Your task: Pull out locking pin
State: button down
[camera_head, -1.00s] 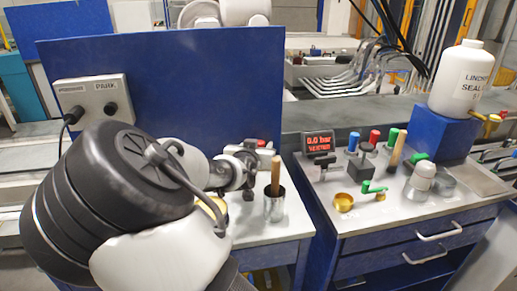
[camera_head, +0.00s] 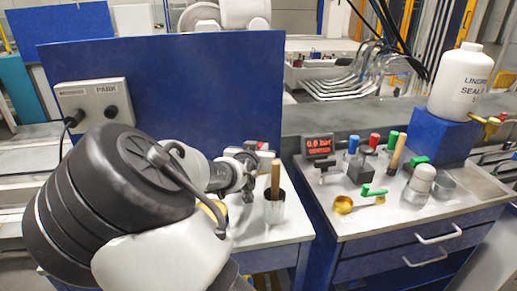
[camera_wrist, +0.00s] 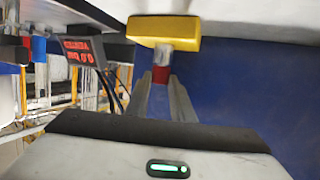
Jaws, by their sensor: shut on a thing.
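My gripper (camera_wrist: 162,98) is shut on a red piece (camera_wrist: 161,75) in the wrist view, which I take to be the grip of the locking pin. A short metal shaft (camera_wrist: 163,54) runs from it to a yellow block (camera_wrist: 165,30). The shaft still shows between the two, and I cannot tell how deep it sits in the block. In the head view my gripper (camera_head: 246,176) is at the left bench, just behind the metal cup. My own arm covers much of that spot, and the pin cannot be made out clearly there.
The right bench holds a pressure display (camera_head: 319,145), coloured-handled tools and a white bottle (camera_head: 460,82) on a blue block.

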jog(key=shift+r, duration=0.3)
jog(key=shift+r+p, duration=2.3)
jog(key=shift+r, duration=0.1)
